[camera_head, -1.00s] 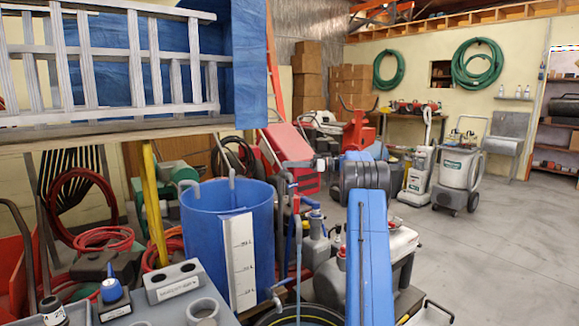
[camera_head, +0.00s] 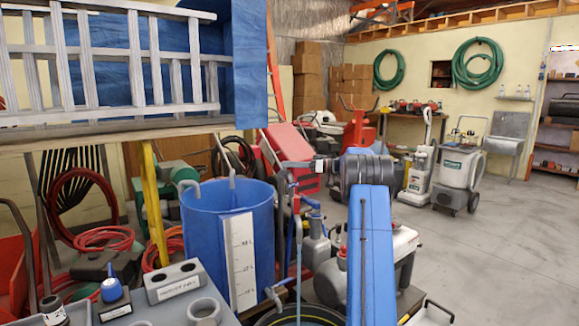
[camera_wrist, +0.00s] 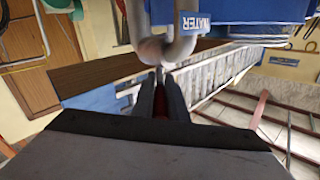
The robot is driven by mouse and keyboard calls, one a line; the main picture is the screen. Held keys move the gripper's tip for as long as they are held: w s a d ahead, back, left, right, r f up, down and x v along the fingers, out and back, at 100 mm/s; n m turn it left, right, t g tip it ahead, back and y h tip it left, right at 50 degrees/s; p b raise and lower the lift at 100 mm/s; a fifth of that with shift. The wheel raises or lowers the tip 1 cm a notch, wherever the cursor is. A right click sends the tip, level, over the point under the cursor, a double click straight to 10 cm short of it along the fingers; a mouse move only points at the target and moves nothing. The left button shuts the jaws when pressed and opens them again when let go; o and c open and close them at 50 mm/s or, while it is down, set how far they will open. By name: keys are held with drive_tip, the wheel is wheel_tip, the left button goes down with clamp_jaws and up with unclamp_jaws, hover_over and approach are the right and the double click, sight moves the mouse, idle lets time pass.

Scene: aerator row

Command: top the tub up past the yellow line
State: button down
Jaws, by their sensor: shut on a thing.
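The blue tub (camera_head: 205,240) stands left of the middle in the head view. A white scale strip (camera_head: 240,262) with dark marks runs down its front. I cannot make out a yellow line on it, and the water level inside is hidden. My gripper (camera_wrist: 160,88) is shut on a small red part (camera_wrist: 161,104), seemingly a tap lever, below a grey bent pipe (camera_wrist: 180,45) in the wrist view. In the head view, my gripper's tips are hard to make out near the pipework right of the tub.
A yellow post (camera_head: 150,205) stands behind the tub's left. A ladder (camera_head: 110,60) lies on a shelf above. Grey containers (camera_head: 330,275) crowd the tub's right. Open floor (camera_head: 500,260) lies to the right.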

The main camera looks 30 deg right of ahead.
drive_tip(key=m+t+h, duration=0.2)
drive_tip(key=h, duration=0.1)
drive_tip(key=m+t+h, duration=0.2)
drive_tip(key=shift+s+a, duration=0.25)
drive_tip(key=shift+a, duration=0.1)
drive_tip(key=shift+a+m+t+h, duration=0.15)
drive_tip(key=shift+m+t+h, duration=0.35)
drive_tip(key=shift+m+h, duration=1.1)
drive_tip(key=shift+a+m+t+h, duration=0.1)
drive_tip(key=shift+m+t+h, duration=0.6)
drive_tip(key=shift+h, duration=1.6)
drive_tip(key=shift+m, duration=0.4)
drive_tip(key=c, duration=1.8)
unclamp_jaws()
drive_tip(key=shift+o, duration=0.2)
drive_tip(key=s, duration=1.7)
drive_tip(key=shift+s+d, duration=0.15)
drive_tip(key=shift+s, duration=0.1)
